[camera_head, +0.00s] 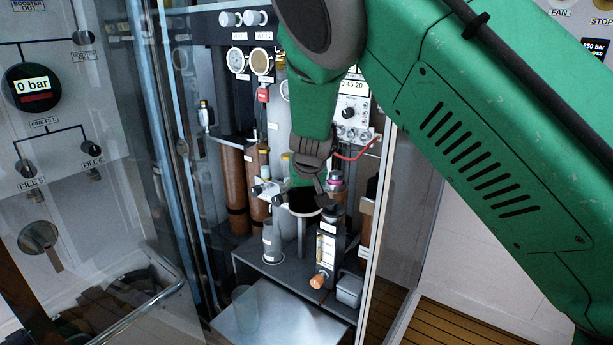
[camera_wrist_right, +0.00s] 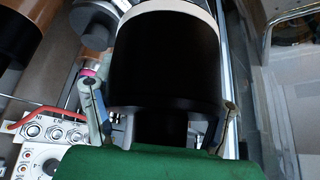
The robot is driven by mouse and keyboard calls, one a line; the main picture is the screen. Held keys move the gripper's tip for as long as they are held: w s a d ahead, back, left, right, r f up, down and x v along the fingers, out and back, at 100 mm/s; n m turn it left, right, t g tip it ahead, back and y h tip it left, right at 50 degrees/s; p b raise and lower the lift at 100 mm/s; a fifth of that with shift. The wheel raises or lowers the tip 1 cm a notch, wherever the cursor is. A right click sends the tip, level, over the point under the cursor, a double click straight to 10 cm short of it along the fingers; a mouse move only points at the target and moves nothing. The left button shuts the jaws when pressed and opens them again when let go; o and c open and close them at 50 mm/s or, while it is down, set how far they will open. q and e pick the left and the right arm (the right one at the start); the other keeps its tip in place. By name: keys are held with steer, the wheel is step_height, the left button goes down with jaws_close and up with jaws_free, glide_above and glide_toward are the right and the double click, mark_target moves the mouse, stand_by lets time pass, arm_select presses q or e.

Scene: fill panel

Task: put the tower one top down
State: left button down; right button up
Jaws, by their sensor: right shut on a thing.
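My right gripper (camera_head: 312,188) comes down from the upper right on the green arm and is shut on a black cylindrical top (camera_head: 304,202) with a pale rim. In the right wrist view the black top (camera_wrist_right: 165,60) fills the middle, between the two fingers (camera_wrist_right: 168,125), with the cream rim at its far end. In the head view I look onto a dark round face of it; it is above the grey shelf. I cannot tell whether it touches anything below. Which tower is number one cannot be read. My left gripper is not in view.
Brown cylinders (camera_head: 236,190) stand at the back left of the cabinet. Another clear cup (camera_head: 245,309) stands on the lower metal tray (camera_head: 290,325). Glass doors flank the opening.

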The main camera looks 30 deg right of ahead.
steer(key=s+a+f+n+y, duration=0.2)
steer(key=s+a+f+n, duration=0.2)
steer(key=s+a, duration=0.9)
step_height(320, 180, down, 3)
steer(key=shift+s+a+f, duration=0.1)
steer(key=shift+s+a, duration=0.15)
steer(key=shift+s, duration=0.8)
